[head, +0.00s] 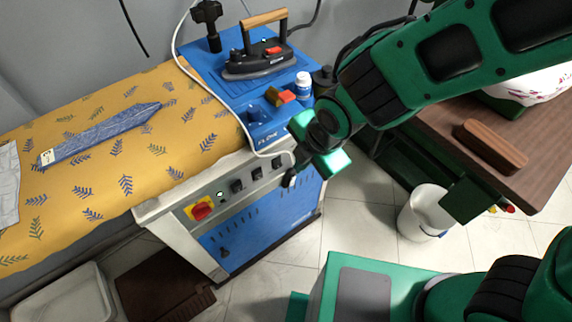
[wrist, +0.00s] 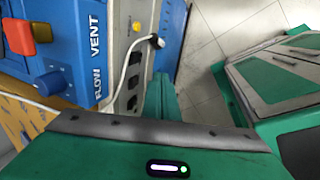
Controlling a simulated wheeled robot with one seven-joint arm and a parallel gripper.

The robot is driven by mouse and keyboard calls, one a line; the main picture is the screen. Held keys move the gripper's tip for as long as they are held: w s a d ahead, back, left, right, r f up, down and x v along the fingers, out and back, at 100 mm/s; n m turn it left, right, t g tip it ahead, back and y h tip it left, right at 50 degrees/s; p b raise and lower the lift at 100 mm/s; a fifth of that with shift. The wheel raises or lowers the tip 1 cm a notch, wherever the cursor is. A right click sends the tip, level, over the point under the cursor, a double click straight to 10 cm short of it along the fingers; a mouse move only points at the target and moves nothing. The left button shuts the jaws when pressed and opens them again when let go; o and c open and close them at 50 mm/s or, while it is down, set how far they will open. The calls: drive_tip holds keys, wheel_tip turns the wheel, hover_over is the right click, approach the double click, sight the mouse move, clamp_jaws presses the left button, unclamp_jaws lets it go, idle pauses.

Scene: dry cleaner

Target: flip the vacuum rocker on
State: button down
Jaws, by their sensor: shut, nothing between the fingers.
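The ironing table's front control panel (head: 215,200) carries a row of black rocker switches (head: 237,186) beside a red knob on a yellow plate (head: 202,209). The labels are too small to read, so I cannot tell which rocker is the vacuum one, or its position. In the wrist view the dark rockers (wrist: 132,82) show in a line on the pale panel, left of my fingers. My gripper (head: 328,163) is shut and empty, just right of the panel's right end; its green fingers (wrist: 161,95) also show in the wrist view. Contact with the panel is not visible.
A white cable (head: 250,148) runs down to a plug (head: 289,180) at the panel's right end, close to my gripper. An iron (head: 258,62) and a small bottle (head: 303,84) stand on the blue top. A white bin (head: 421,214) stands on the floor at right.

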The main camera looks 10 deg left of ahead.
sight(278, 164)
drive_tip(key=w+a+f, duration=0.4)
drive_tip(key=a+f, duration=0.1)
drive_tip(key=f, duration=0.5)
drive_tip(key=shift+w+a, duration=0.2)
drive_tip(key=shift+w, duration=0.15)
idle(0.4)
drive_tip(key=shift+w, duration=0.1)
idle(0.3)
drive_tip(key=shift+a, duration=0.1)
